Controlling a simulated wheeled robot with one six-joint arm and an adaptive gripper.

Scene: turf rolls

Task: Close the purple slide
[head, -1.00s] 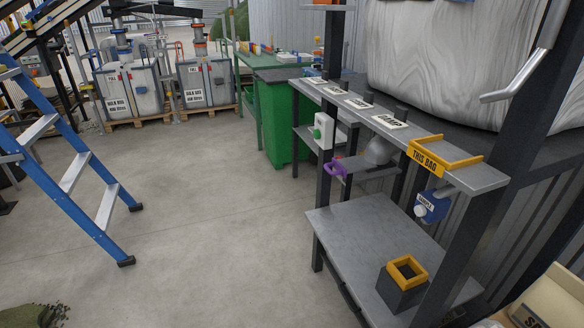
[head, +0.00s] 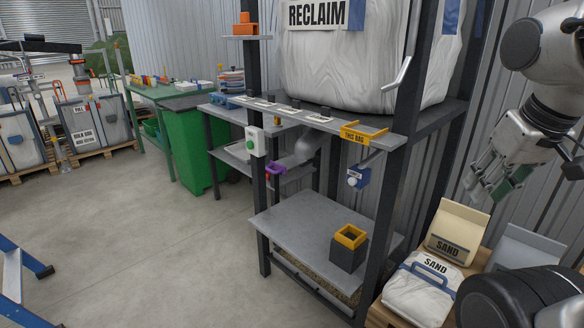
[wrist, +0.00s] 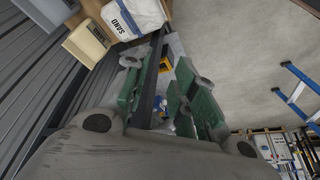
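The purple slide (head: 276,169) shows as a small purple handle under the rack's upper shelf, beside the grey spout (head: 307,147). Whether it is open or shut is too small to tell. My gripper (head: 492,182) is at the right of the head view, well apart from the slide, in front of the corrugated wall. In the wrist view its two green-padded fingers (wrist: 158,92) stand apart with nothing held between them. The purple slide cannot be made out in the wrist view.
The steel rack (head: 300,222) holds a square yellow-rimmed container (head: 349,250) on its lower shelf. A switch box (head: 255,142) is on its left post and a blue sample valve (head: 357,178) at its right.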

